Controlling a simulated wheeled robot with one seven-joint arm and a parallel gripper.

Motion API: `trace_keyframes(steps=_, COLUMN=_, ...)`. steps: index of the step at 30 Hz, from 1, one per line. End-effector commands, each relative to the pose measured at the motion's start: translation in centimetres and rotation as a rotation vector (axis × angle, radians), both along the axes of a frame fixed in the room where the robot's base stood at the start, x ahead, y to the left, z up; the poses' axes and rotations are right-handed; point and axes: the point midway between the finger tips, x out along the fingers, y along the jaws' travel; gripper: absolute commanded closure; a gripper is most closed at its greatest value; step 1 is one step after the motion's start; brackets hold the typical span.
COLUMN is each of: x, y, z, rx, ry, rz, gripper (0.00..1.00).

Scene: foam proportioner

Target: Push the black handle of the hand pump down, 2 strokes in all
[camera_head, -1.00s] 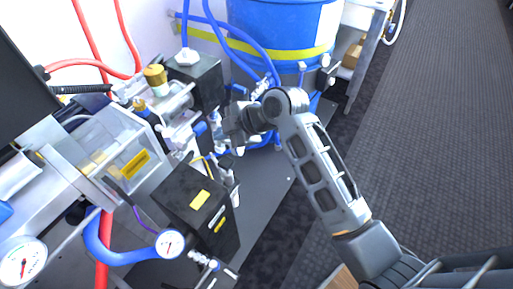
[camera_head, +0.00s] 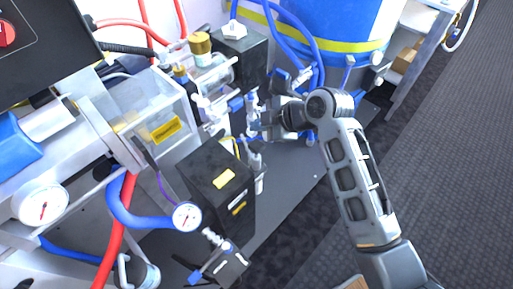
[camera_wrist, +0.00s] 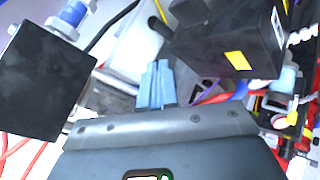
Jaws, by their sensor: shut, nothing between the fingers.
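My gripper (camera_head: 262,130) is shut and empty, among the valves and fittings between the two black boxes. In the wrist view its pale blue-grey fingertips (camera_wrist: 156,84) are together and point into the equipment. I cannot pick out the hand pump or its black handle with certainty. A small dark lever-like part (camera_head: 281,78) stands just above my gripper in the head view, but I cannot tell whether it is the handle. My gripper and wrist hide part of the fittings, and I cannot tell whether the fingers touch anything.
A black box with yellow labels (camera_head: 212,190) stands below left of my gripper, another black box (camera_head: 238,58) above left. A blue drum (camera_head: 335,22) stands behind. Blue hoses, red hoses and a gauge (camera_head: 187,217) crowd the left. Carpet on the right (camera_head: 440,150) is clear.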

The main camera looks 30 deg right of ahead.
Motion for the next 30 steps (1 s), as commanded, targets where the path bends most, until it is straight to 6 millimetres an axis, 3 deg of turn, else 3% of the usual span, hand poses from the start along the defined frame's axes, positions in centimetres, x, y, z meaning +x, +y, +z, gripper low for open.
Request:
trace_keyframes(steps=3, x=0.0, y=0.0, z=-2.3, rx=0.000, ry=0.001, rz=0.001, gripper=1.00)
trace_keyframes(steps=10, x=0.0, y=0.0, z=-4.4, rx=-0.001, ry=0.000, rz=0.001, gripper=1.00)
trace_keyframes(steps=30, x=0.0, y=0.0, z=-4.7, rx=0.000, ry=0.000, rz=0.000, gripper=1.00)
